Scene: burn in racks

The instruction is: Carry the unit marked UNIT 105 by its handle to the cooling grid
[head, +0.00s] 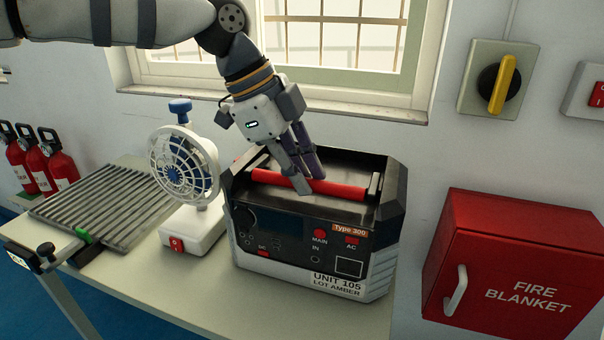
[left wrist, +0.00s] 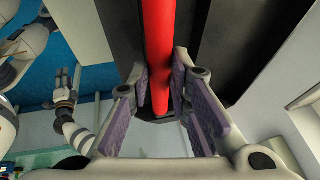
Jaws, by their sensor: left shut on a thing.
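The unit marked UNIT 105 (head: 310,250) is a black and grey box standing upright on the bench, with its label on the front. Its red handle (head: 335,189) spans the open top. My left gripper (head: 307,184) reaches down from above and is shut on the handle; the red bar also runs between the pads in the left wrist view (left wrist: 157,55). The cooling grid (head: 105,205), a grey ribbed plate, lies at the bench's left end and looks empty. My right gripper (left wrist: 66,85) shows small in the left wrist view, its fingers apart, away from the unit.
A white fan (head: 184,165) on a base with a red switch stands between the grid and the unit. A red fire blanket cabinet (head: 515,260) is close at right. Red extinguishers (head: 40,160) stand at far left. The window wall is behind.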

